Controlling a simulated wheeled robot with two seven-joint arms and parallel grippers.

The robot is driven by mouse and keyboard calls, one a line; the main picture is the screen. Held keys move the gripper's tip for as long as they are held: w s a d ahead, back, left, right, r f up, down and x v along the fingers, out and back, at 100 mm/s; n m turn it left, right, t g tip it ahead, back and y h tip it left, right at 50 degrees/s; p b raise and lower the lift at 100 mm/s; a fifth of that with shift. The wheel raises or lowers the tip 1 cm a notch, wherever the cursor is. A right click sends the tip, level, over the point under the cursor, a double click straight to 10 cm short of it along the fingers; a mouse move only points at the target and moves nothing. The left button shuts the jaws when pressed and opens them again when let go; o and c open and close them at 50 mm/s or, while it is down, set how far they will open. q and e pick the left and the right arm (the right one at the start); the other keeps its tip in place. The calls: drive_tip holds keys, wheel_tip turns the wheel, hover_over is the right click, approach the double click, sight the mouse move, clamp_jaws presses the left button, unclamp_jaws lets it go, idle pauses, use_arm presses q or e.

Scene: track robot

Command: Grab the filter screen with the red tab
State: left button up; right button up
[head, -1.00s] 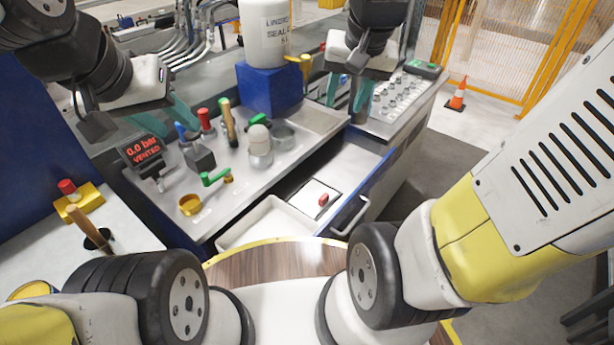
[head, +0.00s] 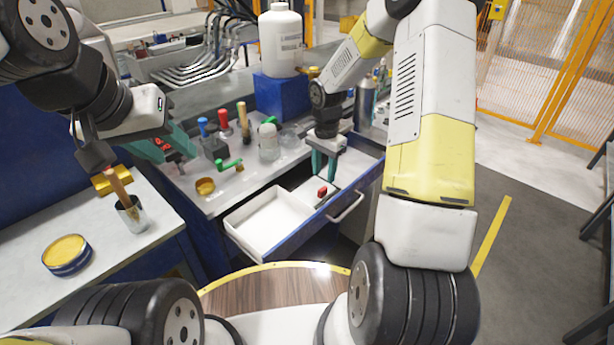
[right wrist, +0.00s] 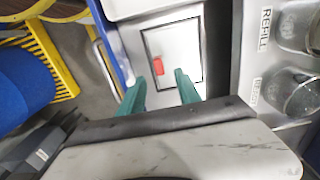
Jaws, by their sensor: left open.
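The filter screen (head: 309,189) is a pale flat square with a red tab (head: 322,192). It lies in the right part of the pulled-out drawer. In the right wrist view the screen (right wrist: 182,45) has a dark outline, and its red tab (right wrist: 158,66) lies just beyond the fingertips. My right gripper (head: 324,172) points down over the drawer near the tab. Its teal fingers (right wrist: 161,84) are apart with nothing between them. My left gripper (head: 172,148) is open at the bench's left end, in front of the red-digit display, which it partly hides.
The open drawer (head: 290,240) has a white empty compartment (head: 262,222) on its left and a front handle (head: 346,207). Coloured handles, a jar (head: 268,142) and a blue block (head: 283,93) with a white bottle (head: 281,40) stand on the bench behind.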

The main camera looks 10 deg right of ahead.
sight(323, 189)
wheel_tip(323, 189, down, 6)
drive_tip(key=shift+s+a+r, duration=0.1)
drive_tip(key=shift+a, duration=0.05)
clamp_jaws()
